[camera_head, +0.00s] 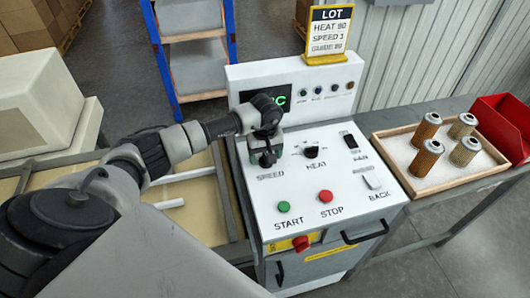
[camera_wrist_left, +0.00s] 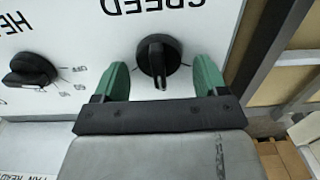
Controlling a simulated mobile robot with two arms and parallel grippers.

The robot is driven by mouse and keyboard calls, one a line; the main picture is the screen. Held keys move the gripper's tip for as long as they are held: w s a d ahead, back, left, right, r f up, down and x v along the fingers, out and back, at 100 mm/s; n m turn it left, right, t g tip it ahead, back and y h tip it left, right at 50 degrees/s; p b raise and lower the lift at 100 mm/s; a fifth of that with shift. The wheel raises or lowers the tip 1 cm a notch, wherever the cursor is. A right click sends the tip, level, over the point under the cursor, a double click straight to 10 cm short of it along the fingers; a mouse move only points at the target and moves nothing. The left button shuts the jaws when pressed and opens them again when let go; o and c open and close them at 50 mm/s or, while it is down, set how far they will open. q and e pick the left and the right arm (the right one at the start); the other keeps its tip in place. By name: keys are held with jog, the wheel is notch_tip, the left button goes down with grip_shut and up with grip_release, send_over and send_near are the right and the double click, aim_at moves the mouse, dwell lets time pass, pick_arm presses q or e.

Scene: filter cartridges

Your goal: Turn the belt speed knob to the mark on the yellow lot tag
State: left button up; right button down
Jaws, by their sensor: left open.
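The black belt speed knob (camera_wrist_left: 158,55) sits on the white panel beside the upside-down SPEED label in the left wrist view. Its ridge runs up and down the picture, with a light line at the lower end. My left gripper (camera_wrist_left: 163,78) is open, with green fingers on either side of the knob and small gaps showing. In the head view, the left gripper (camera_head: 266,160) is over the knob above the SPEED label and mostly hides it. The yellow lot tag (camera_head: 328,32) stands on top of the machine and reads HEAT 90, SPEED 1 and a blurred third line. The right gripper is not seen.
The heat knob (camera_head: 311,151) is right of the speed knob. Green START (camera_head: 284,207) and red STOP (camera_head: 325,196) buttons lie nearer on the panel. A wooden tray (camera_head: 455,178) with several filter cartridges and a red bin (camera_head: 503,128) are at the right.

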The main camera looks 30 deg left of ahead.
pick_arm(q)
jog(key=c, duration=0.9)
